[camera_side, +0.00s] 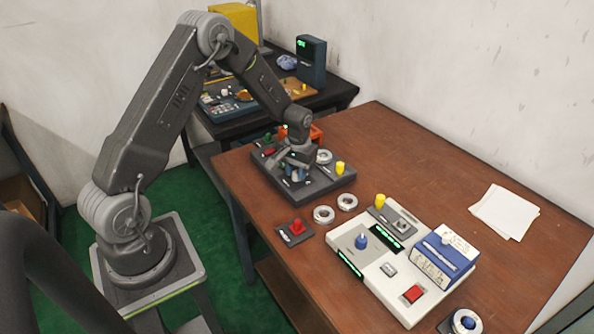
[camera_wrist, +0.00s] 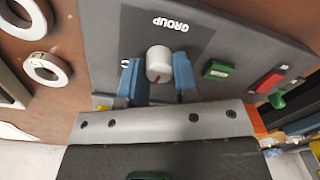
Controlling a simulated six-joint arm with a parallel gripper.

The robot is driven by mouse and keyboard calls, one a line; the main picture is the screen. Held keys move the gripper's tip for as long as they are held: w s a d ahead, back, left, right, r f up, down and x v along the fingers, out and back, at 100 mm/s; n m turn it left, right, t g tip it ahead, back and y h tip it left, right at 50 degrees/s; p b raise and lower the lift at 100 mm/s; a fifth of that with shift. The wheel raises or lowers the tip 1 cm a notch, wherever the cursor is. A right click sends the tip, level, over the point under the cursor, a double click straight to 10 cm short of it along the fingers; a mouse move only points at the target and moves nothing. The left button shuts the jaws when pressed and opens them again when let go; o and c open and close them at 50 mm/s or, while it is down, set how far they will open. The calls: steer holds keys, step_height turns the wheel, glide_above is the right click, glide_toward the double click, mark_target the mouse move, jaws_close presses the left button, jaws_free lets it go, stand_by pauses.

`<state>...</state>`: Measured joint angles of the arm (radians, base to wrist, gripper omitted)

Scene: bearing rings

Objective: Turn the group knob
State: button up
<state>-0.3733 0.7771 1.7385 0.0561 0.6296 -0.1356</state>
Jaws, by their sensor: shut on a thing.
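In the side view my gripper (camera_side: 296,170) is low over the panel (camera_side: 325,183), and the knob is hidden there.
The panel also carries a green block (camera_wrist: 218,70), a red switch (camera_wrist: 268,82) and a yellow knob (camera_side: 340,167). Pale rings (camera_side: 323,214) and a red-buttoned block (camera_side: 296,228) lie in front of the panel. A white device (camera_side: 375,285) stands right, with paper (camera_side: 505,211) beyond.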

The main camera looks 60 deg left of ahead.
steer(key=shift+n, duration=0.5)
steer(key=o, duration=0.9)
steer(key=r, duration=1.3)
steer(key=shift+w+d+r, duration=0.1)
steer(key=shift+d+r, duration=0.1)
steer(key=shift+r, duration=0.2)
